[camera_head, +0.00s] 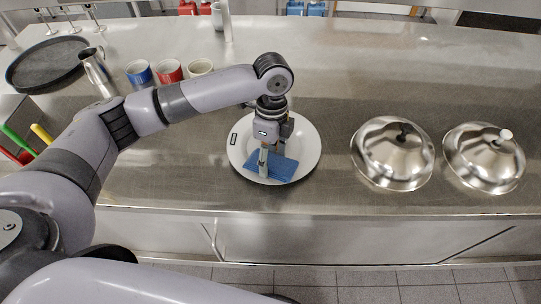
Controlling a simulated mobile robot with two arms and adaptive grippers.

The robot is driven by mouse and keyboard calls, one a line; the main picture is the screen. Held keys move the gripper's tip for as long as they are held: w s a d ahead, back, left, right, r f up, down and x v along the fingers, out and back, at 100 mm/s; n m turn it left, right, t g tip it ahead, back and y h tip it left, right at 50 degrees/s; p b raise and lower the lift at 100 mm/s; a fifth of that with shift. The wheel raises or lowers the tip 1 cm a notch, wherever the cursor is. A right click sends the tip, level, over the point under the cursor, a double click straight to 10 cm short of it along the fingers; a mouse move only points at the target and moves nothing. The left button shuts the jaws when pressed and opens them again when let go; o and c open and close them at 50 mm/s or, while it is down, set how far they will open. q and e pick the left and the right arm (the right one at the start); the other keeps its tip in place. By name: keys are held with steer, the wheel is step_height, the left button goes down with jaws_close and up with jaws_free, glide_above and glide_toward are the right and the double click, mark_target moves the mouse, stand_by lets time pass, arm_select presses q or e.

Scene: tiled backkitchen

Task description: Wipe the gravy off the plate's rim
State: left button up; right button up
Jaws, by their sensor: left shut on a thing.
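A white plate (309,147) lies on the steel counter in front of me. My left gripper (265,160) reaches down over the plate and is shut on a blue cloth (283,168). The cloth is spread over the near part of the plate, seemingly touching it. My right gripper is not in view.
Two shiny domed covers (392,160) stand to the right of the plate. Blue, red and white cups (170,72), a metal jug (97,72) and a round black tray (45,65) stand at the back left.

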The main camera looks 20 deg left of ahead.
mark_target(269, 170)
arm_select(q)
steer(key=shift+s+f, duration=0.15)
steer(key=shift+f, duration=0.55)
stand_by(0.6)
steer(key=s+p, duration=0.2)
steer(key=s+r+p, duration=0.1)
steer(key=shift+d+p, duration=0.3)
steer(key=shift+p, duration=0.05)
steer(key=shift+s+p, duration=0.25)
steer(key=shift+p, duration=0.4)
steer(key=shift+w+f, duration=0.3)
steer(key=shift+w, duration=0.05)
steer(key=shift+w+a+f, duration=0.15)
steer(key=shift+w, duration=0.55)
steer(key=shift+w+a+f, duration=0.15)
steer(key=shift+w, duration=0.5)
steer(key=shift+r, duration=0.1)
